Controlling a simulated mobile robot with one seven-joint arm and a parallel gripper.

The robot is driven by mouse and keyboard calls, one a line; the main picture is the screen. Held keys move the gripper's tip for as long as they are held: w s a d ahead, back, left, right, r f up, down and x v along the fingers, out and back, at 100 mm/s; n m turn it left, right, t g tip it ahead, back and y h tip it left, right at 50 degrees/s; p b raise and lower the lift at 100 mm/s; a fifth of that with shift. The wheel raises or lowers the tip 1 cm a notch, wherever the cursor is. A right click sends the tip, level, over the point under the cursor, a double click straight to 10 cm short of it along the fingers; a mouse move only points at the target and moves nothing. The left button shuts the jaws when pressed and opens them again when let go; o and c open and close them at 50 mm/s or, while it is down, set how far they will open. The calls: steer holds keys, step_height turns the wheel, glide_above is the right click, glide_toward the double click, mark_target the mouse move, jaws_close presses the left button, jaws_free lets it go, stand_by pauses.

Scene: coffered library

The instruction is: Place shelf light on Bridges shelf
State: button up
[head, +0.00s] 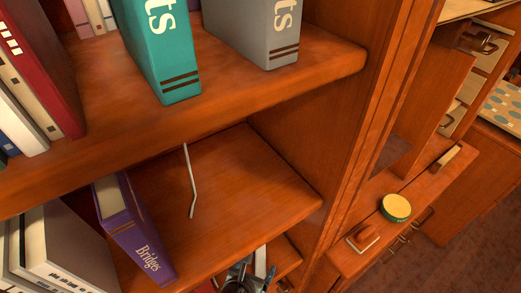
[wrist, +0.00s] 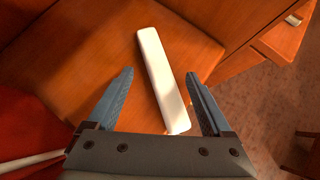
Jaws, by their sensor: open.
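The shelf light, a long white bar (wrist: 163,82), lies on a wooden surface in the wrist view, running between my two fingers. My gripper (wrist: 162,76) is open, with one finger to each side of the bar and a gap on both sides. In the head view my gripper (head: 241,276) is at the bottom edge, below the Bridges shelf; a white strip (head: 260,261) beside it appears to be the light. The Bridges shelf (head: 255,185) carries a purple book (head: 133,232) marked "Bridges" at its left. The rest of that shelf's visible board is mostly bare.
A thin bent metal rod (head: 190,182) stands on the Bridges shelf. The upper shelf (head: 220,70) holds teal (head: 160,50) and grey (head: 262,30) books. A yellow-topped green tin (head: 396,207) sits on a ledge at right. Red material (wrist: 30,120) is left in the wrist view.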

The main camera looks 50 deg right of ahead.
steer(key=shift+w+d+f, duration=0.1)
steer(key=shift+d+f, duration=0.25)
jaws_close()
